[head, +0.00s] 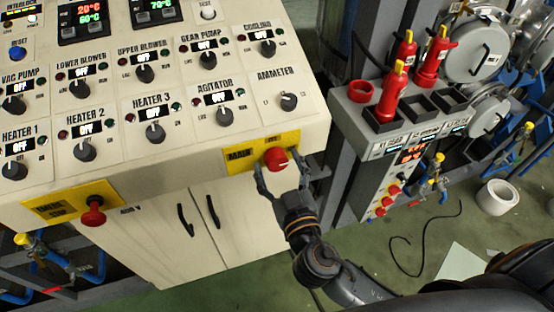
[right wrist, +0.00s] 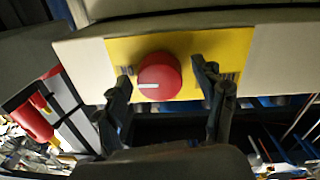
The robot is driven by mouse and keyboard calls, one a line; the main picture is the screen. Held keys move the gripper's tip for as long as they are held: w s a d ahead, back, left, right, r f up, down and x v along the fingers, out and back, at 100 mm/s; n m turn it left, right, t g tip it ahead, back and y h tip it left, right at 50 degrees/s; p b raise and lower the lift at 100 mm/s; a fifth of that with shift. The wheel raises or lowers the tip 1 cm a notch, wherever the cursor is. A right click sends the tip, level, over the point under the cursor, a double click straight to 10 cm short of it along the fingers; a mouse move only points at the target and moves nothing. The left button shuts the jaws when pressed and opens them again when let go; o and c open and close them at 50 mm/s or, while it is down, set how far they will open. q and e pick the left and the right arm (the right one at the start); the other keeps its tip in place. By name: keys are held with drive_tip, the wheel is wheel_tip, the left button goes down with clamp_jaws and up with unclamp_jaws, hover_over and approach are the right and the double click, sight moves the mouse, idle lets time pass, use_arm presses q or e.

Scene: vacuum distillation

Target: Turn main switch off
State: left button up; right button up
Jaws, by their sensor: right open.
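The main switch (head: 275,159) is a round red knob on a yellow plate (head: 240,155) marked MAIN, on the front edge of the cream control panel. In the right wrist view the red knob (right wrist: 160,75) shows a white mark pointing left. My right gripper (head: 279,181) is open, just in front of the knob. In the right wrist view its fingers (right wrist: 165,88) stand on either side of the knob, with gaps visible on both sides. Whether they touch it cannot be told. My left gripper is not in view.
A red emergency-stop-like button (head: 93,213) sits on another yellow plate at lower left. The panel (head: 190,85) carries several black knobs and displays. A rack (head: 352,105) with red bottles stands to the right.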

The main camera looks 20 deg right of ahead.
drive_tip(key=shift+s, duration=0.1)
drive_tip(key=c, duration=1.2)
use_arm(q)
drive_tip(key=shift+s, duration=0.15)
use_arm(e)
drive_tip(key=shift+o, duration=0.2)
